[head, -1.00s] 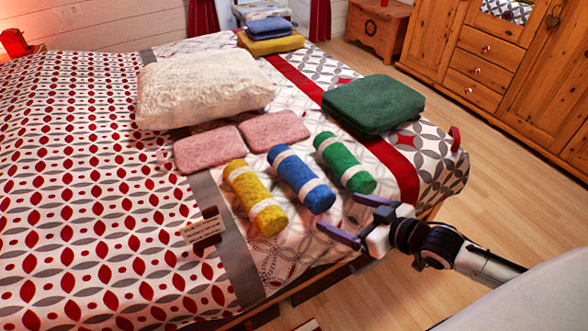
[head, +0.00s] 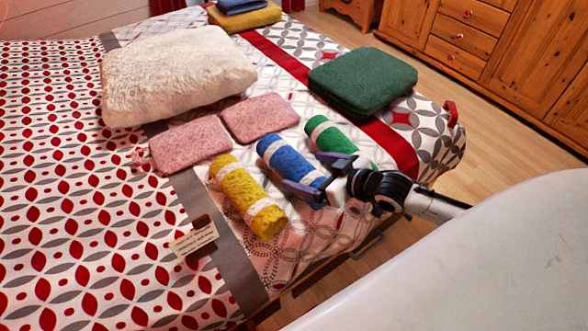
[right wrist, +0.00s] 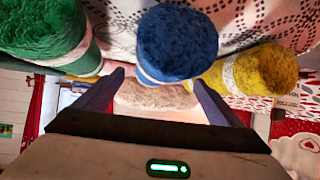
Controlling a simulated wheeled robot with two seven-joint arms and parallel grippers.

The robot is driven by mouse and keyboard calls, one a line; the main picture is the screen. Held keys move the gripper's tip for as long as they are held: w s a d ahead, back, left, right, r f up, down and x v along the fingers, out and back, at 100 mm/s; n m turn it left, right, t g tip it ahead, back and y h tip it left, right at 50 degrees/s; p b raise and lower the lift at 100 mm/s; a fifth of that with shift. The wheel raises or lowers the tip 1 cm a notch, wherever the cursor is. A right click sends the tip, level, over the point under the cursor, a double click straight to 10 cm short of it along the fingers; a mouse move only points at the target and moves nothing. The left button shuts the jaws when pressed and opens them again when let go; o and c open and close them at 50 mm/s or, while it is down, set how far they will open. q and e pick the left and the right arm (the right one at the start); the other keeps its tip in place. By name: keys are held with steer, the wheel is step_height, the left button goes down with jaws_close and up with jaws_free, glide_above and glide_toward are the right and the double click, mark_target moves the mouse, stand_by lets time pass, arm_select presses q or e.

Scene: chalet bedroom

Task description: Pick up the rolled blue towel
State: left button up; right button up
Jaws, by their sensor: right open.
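The rolled blue towel (head: 290,160), with white bands, lies on the bed between a rolled yellow towel (head: 240,188) and a rolled green towel (head: 343,138). My right gripper (head: 304,172) is open at the near end of the blue towel, one finger on each side of it in the head view. In the right wrist view the blue roll's end (right wrist: 176,42) shows between and beyond the two fingers. I cannot tell whether the fingers touch it. The gripper hides part of the blue and green rolls in the head view. My left gripper is not in view.
Two pink folded cloths (head: 190,145) and a cream pillow (head: 178,75) lie farther back. A dark green folded blanket (head: 362,80) is at the right. A small label card (head: 194,239) stands at the front left. The patterned bed (head: 80,240) is clear at the left.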

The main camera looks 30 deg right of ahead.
mark_target(299, 168)
steer(key=x, duration=0.3)
steer(key=b+x, duration=0.1)
steer(key=shift+w+d+f, duration=0.2)
steer(key=shift+w+f, duration=0.05)
steer(key=shift+f, duration=0.1)
steer(key=shift+r, duration=0.1)
steer(key=c, duration=1.3)
